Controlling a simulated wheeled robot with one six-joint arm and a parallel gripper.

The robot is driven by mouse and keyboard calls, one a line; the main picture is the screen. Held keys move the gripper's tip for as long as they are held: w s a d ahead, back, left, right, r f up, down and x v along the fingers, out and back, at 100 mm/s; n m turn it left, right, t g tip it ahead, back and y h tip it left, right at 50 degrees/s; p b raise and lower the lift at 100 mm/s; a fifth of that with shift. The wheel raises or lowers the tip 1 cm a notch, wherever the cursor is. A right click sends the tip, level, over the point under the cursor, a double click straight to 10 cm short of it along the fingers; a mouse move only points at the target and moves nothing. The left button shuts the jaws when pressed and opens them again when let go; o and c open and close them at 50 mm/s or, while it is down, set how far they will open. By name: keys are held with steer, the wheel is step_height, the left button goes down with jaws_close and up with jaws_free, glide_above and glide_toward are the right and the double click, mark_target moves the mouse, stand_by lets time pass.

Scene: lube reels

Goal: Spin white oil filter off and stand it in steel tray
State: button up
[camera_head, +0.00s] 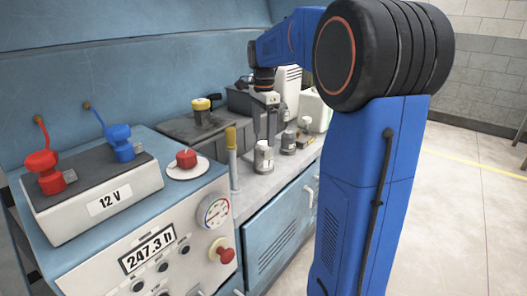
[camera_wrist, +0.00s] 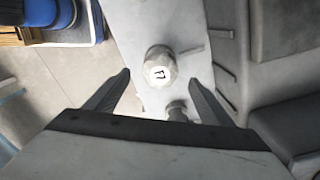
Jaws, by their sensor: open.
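My gripper (camera_head: 267,138) is open and points down over the bench in the head view. A pale grey-white canister (camera_head: 263,158) stands upright just below its fingers. I cannot tell for sure which piece is the white oil filter. I cannot make out the steel tray.
Other small canisters (camera_head: 288,143) stand close by on the grey bench, with a white container (camera_head: 321,106) behind. A yellow-topped post (camera_head: 232,155) stands left of the gripper. The 12 V box (camera_head: 95,190) and gauge panel (camera_head: 150,250) fill the left front. Open floor lies right.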

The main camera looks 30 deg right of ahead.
mark_target(264, 151)
step_height(264, 151, down, 8)
steer(key=shift+r, duration=0.15)
stand_by(0.3)
steer(key=c, duration=1.3)
steer(key=n, duration=0.5)
steer(key=shift+c, duration=0.3)
steer(key=shift+n, duration=0.5)
steer(key=n, duration=0.4)
steer(key=shift+n, duration=0.4)
